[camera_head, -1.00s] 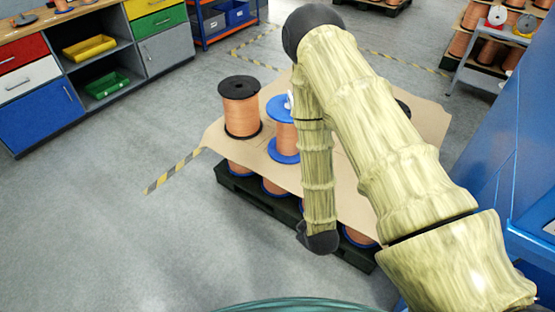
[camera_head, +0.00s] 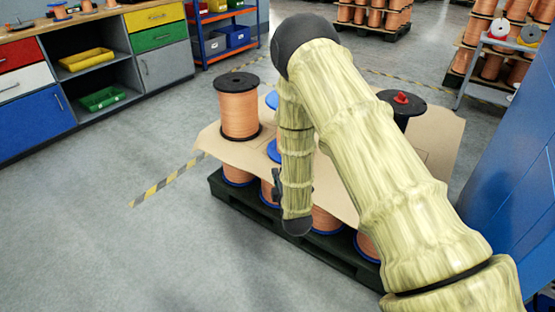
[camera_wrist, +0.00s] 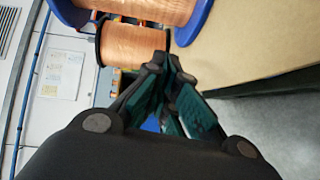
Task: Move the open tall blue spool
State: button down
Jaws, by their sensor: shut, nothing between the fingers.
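The tall blue spool, with blue flanges and copper winding, stands on the cardboard-topped pallet. In the head view my arm hides most of it; parts of its blue flanges (camera_head: 272,151) show left of the arm. In the wrist view a copper spool with a blue flange (camera_wrist: 196,22) lies across the top, partly cut off. My gripper (camera_wrist: 167,68) shows in the wrist view with its fingers together and nothing between them. It is apart from the blue spool, below it in the picture. In the head view the gripper is mostly hidden by my arm.
A black-flanged copper spool (camera_head: 239,108) stands on the cardboard (camera_head: 212,143) left of the arm; a black spool with a red knob (camera_head: 402,101) is at right. More spools sit under the cardboard on the dark pallet (camera_head: 240,208). Floor at left is clear. Drawer cabinets (camera_head: 35,105) stand behind.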

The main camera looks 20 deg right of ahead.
jog(key=shift+n+t, duration=0.5)
jog(key=w+b, duration=0.2)
jog(key=w, duration=0.2)
jog(key=w+d+b, duration=0.1)
jog(key=w, duration=0.4)
jog(key=w+d+b, duration=0.1)
jog(key=w+b, duration=0.1)
jog(key=w, duration=0.2)
jog(key=shift+w+d+r+b, duration=0.15)
jog(key=shift+d+r+b, duration=0.1)
jog(key=shift+b, duration=0.1)
jog(key=shift+w+d+r, duration=0.15)
jog(key=shift+w+d, duration=0.35)
jog(key=shift+d, duration=0.05)
